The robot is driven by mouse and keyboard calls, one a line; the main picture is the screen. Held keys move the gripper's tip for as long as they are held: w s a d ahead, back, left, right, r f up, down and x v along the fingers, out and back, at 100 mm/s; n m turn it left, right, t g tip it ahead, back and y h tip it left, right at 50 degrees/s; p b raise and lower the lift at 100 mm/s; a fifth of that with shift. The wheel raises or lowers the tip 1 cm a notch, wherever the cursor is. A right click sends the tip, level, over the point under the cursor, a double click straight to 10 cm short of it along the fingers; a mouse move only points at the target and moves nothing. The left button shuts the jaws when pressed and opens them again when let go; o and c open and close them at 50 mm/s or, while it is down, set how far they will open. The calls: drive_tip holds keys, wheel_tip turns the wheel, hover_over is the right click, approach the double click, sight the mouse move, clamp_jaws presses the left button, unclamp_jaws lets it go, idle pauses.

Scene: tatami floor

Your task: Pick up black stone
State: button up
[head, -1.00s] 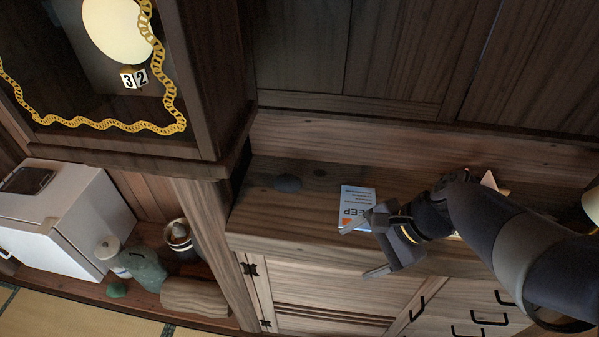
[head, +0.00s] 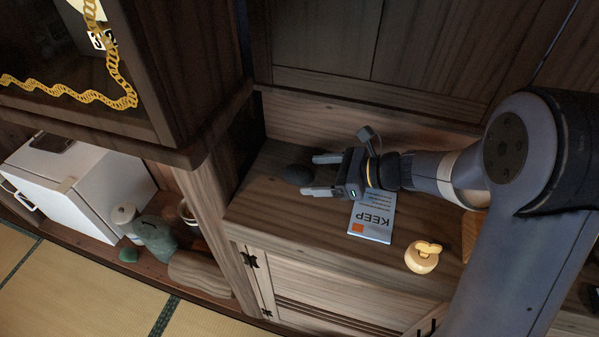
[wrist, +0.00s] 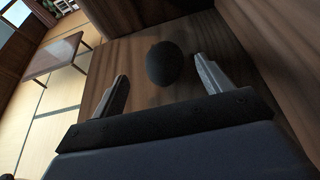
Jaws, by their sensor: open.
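The black stone (head: 298,174) is a dark, smooth oval lying on the wooden cabinet top, near its left end. It also shows in the wrist view (wrist: 164,64), just beyond the fingertips and roughly between their lines. My gripper (head: 318,175) is open and empty, its two fingers pointing left at the stone in the head view. In the wrist view my gripper (wrist: 163,85) has its fingers spread wider than the stone, with wood showing between them. I cannot tell whether a fingertip touches the stone.
A dark wooden post and wall stand close behind and left of the stone. A low table (wrist: 55,56) stands beyond.

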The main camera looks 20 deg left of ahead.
sight(309, 173)
drive_tip(key=shift+w+p+x, duration=0.15)
drive_tip(key=shift+p+x, duration=0.15)
drive_tip(key=shift+x, duration=1.05)
drive_tip(key=shift+w+p+x, duration=0.1)
drive_tip(key=shift+p+x, duration=0.15)
drive_tip(key=shift+x, duration=1.05)
drive_tip(key=shift+c, duration=0.4)
drive_tip(key=c, duration=1.1)
drive_tip(key=shift+s+r, duration=0.1)
